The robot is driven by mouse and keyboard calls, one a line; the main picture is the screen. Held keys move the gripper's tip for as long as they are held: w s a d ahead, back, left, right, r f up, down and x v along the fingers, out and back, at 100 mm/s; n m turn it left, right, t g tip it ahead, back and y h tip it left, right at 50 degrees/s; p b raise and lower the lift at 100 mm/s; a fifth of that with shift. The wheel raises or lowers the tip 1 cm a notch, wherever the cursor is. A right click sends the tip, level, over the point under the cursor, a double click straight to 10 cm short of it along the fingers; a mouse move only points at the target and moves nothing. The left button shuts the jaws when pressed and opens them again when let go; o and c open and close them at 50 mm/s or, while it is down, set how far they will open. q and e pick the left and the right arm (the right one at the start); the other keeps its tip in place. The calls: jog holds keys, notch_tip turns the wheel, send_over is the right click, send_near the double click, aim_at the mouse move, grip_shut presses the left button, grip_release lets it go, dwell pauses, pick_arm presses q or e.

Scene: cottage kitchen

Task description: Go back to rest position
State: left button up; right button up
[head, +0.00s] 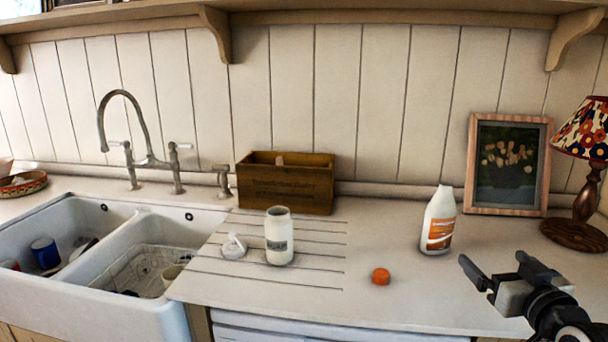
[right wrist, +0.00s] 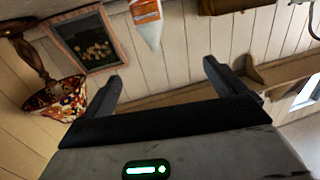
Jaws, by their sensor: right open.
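My right gripper (head: 498,268) is open and empty at the right of the head view, over the front right part of the counter. Its two spread fingers also show in the right wrist view (right wrist: 160,85), with nothing between them. A white bottle with an orange label (head: 439,222) stands upright and uncapped, left of and behind the gripper; part of it shows in the right wrist view (right wrist: 147,20). An orange cap (head: 381,276) lies on the counter in front of the bottle, apart from the gripper. My left gripper is not in view.
A jar (head: 279,238) and a white lid with a spout (head: 233,247) stand on the draining grooves. A wooden box (head: 286,187) is behind them. A double sink (head: 90,300) with dishes is at left. A framed picture (head: 507,164) and lamp (head: 582,165) stand at right.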

jog(key=s+a+f+g+b, duration=0.1)
jog(key=s+a+f+b, duration=0.15)
jog(key=f, duration=0.45)
jog(key=s+a+f+n+g+y+b, duration=0.1)
jog(key=s+a+f, duration=0.25)
jog(key=f, duration=0.25)
jog(key=s+a+f+g+b, duration=0.1)
jog(key=s+a+f, duration=0.1)
jog(key=a+f, duration=0.35)
pick_arm(q)
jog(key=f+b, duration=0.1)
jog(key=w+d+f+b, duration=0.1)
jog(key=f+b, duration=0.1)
jog(key=b, duration=0.1)
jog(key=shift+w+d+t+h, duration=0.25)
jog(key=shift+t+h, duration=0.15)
pick_arm(e)
jog(key=s+a+f+g+y, duration=0.1)
jog(key=s+a+f, duration=0.3)
jog(key=s+f, duration=0.3)
jog(key=s+a+f+g+y, duration=0.1)
jog(key=s+a+f+g, duration=0.1)
jog(key=s+a+f, duration=0.3)
jog(key=s+f, duration=0.3)
jog(key=shift+s+a+f+n+g, duration=0.2)
jog(key=shift+a+n+g, duration=0.1)
jog(key=shift+n, duration=0.1)
